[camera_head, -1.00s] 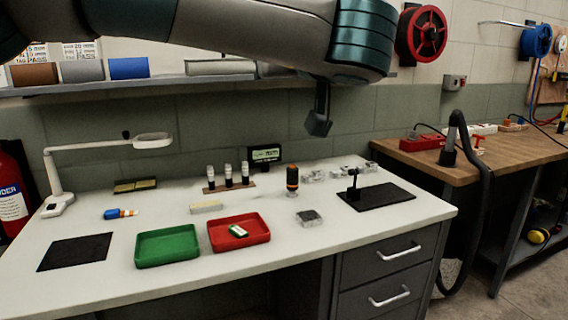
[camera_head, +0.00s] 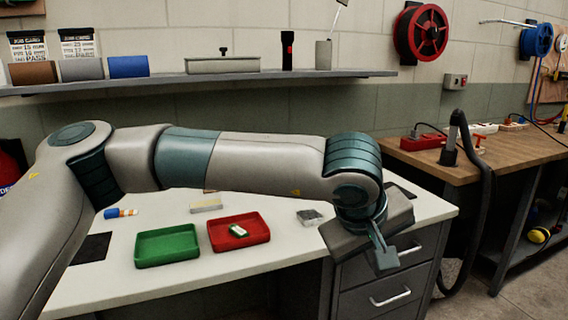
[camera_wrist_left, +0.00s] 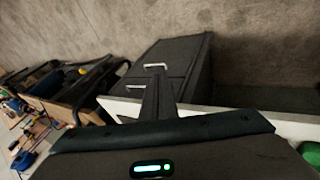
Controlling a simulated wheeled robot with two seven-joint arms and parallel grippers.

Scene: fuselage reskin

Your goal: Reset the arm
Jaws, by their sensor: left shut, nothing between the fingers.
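My left arm reaches in from the left across the head view, in front of the white workbench (camera_head: 130,287). My left gripper (camera_head: 386,262) is shut and empty, hanging in front of the bench's right part by the drawers. In the left wrist view its shut fingers (camera_wrist_left: 157,80) point towards the grey drawer unit (camera_wrist_left: 186,62). My right gripper is not in view. The arm hides the back of the bench and much of its right side.
A green tray (camera_head: 167,261) and a red tray (camera_head: 255,240) with a small green-and-white item stand on the bench. A shelf (camera_head: 200,83) runs behind. A wooden bench (camera_head: 470,165) with a black hose (camera_head: 487,215) stands at right.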

